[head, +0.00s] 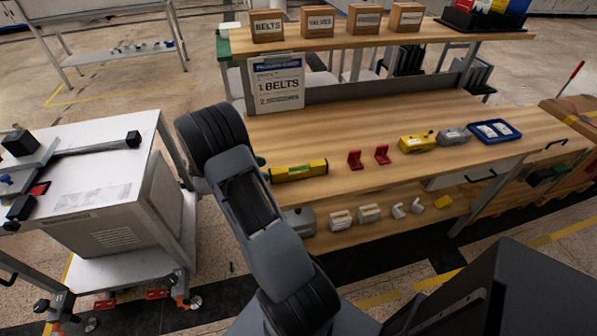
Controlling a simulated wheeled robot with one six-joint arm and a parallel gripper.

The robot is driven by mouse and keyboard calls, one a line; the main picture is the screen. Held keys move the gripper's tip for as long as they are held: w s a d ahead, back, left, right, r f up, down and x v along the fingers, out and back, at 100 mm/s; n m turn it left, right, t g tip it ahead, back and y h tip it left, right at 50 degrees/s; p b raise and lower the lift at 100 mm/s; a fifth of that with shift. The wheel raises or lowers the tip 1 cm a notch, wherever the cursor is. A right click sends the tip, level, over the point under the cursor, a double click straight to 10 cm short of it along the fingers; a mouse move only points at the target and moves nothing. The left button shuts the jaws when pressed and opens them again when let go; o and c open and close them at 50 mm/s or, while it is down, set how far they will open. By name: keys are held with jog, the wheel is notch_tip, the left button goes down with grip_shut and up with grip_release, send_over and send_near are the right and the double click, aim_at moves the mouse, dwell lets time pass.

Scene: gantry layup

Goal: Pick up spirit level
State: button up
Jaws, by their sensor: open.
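The spirit level (300,170) is a yellow bar with dark parts. It lies flat along the front edge of the wooden workbench (330,125), left of the middle of the picture. My arm rises just left of the spirit level and may cover its left end. My gripper does not show in this view; it is hidden or out of frame.
Two red brackets (368,158), a yellow box (416,143), a grey part (453,136) and a blue tray (495,131) stand right of the level. A clipboard sign (277,82) stands behind. A white cart (95,185) is at left. The bench middle is clear.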

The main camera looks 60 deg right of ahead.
aim_at(277, 170)
jog(key=shift+p+x, duration=0.3)
jog(key=shift+x, duration=2.8)
jog(key=c, duration=1.1)
jog(key=shift+r, duration=0.1)
